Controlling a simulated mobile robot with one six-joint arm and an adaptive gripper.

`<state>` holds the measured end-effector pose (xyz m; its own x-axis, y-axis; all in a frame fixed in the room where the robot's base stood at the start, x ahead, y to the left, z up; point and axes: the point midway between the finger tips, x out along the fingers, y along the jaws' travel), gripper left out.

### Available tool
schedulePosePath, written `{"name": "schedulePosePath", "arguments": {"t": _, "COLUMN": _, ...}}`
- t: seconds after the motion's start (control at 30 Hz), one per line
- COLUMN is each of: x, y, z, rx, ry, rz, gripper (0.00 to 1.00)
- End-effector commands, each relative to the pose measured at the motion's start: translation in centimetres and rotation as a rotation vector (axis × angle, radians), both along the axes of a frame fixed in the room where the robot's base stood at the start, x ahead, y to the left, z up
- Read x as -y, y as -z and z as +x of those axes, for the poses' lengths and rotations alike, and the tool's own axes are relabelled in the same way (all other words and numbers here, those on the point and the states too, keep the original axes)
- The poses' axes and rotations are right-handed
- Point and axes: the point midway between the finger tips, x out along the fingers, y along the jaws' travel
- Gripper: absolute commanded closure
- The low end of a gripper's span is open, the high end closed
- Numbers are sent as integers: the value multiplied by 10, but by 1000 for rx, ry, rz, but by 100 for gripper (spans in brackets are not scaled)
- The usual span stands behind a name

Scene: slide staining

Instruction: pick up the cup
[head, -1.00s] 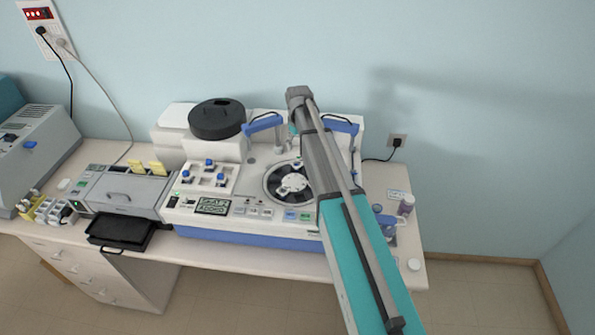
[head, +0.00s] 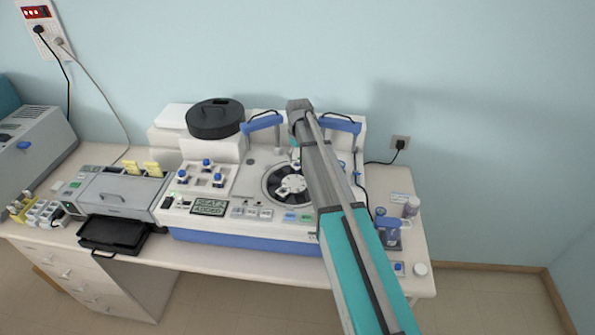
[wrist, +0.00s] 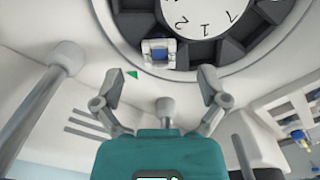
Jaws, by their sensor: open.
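In the wrist view, a small white holder with a blue middle (wrist: 159,51) sits at the near edge of the dark numbered carousel (wrist: 205,50). It may be the cup, but I cannot tell for sure. My gripper (wrist: 163,86) is open and empty, with its two fingers spread on either side, just short of this piece. In the head view the carousel (head: 272,186) sits in the white machine's top, partly covered by my arm. The gripper itself is hidden there.
The white and blue machine (head: 250,237) carries a black round lid (head: 215,121) and blue-topped arms (head: 262,123). A grey post (wrist: 45,95) stands left of my gripper. A grey unit (head: 112,193) stands left, and small bottles (head: 411,207) stand at the bench's right end.

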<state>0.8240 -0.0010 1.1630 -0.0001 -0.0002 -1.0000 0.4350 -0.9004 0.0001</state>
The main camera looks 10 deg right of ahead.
Motion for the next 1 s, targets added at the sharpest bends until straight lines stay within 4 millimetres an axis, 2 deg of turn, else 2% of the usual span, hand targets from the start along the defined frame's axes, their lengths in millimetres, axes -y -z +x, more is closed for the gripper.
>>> {"name": "schedulePosePath", "arguments": {"t": 0.47, "x": 1, "y": 5, "z": 0, "rx": 0, "ry": 1, "rz": 0, "gripper": 7}}
{"name": "schedulePosePath", "arguments": {"t": 1.0, "x": 1, "y": 45, "z": 3, "rx": 0, "ry": 2, "rz": 0, "gripper": 7}}
